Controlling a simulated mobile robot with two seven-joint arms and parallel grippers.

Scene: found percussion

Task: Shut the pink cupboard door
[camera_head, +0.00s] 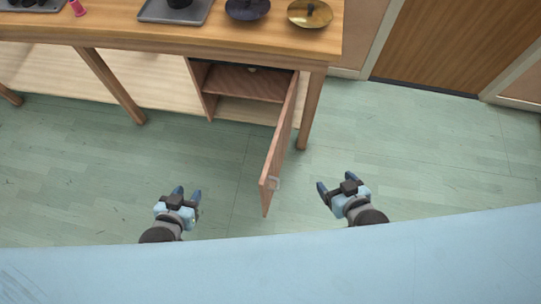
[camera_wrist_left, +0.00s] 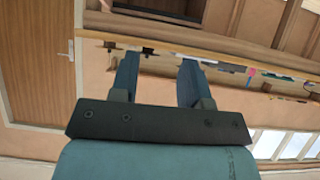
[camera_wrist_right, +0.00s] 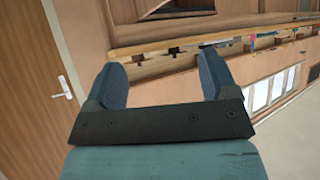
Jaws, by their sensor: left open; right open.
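The cupboard door (camera_head: 279,150) stands wide open in the head view, swung out from the right side of a low cupboard (camera_head: 243,85) under the workbench. It looks brownish pink, with a small pale handle (camera_head: 274,184) near its free end. My left gripper (camera_head: 187,193) is open and empty, left of the door and apart from it. My right gripper (camera_head: 336,183) is open and empty, right of the door's free end and apart from it. Both wrist views show spread fingers with nothing between them. I cannot clearly make out the door in the wrist views.
The wooden workbench (camera_head: 180,36) carries a grey tray (camera_head: 160,18), a dark cymbal-like disc (camera_head: 247,9) and a brass one (camera_head: 310,14). Its legs (camera_head: 311,112) flank the cupboard. The green floor (camera_head: 420,140) is clear. A brown room door (camera_head: 445,45) is at the upper right.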

